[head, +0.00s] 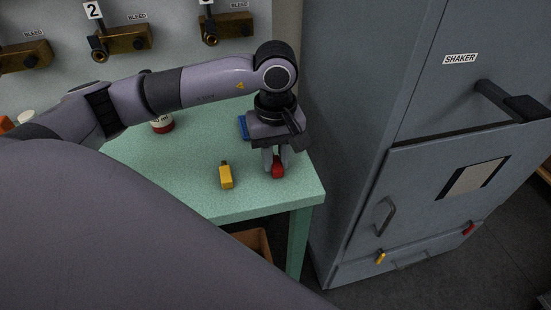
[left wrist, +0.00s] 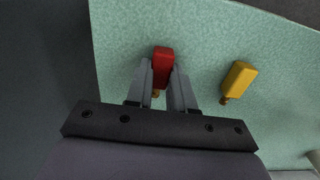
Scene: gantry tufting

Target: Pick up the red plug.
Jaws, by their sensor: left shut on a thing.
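The red plug (head: 278,171) is between the fingers of my left gripper (head: 274,165), at the right end of the green table (head: 190,185). In the left wrist view the red plug (left wrist: 163,66) shows between the two fingertips (left wrist: 162,82), with a small brass tip toward the gripper. The left gripper is shut on it. I cannot tell whether the plug still touches the table. My right gripper is not in view.
A yellow plug (head: 226,176) lies on the table left of the gripper; it also shows in the left wrist view (left wrist: 240,79). A blue object (head: 243,127) and a red-and-white jar (head: 162,124) are behind. The grey shaker cabinet (head: 400,130) stands close on the right.

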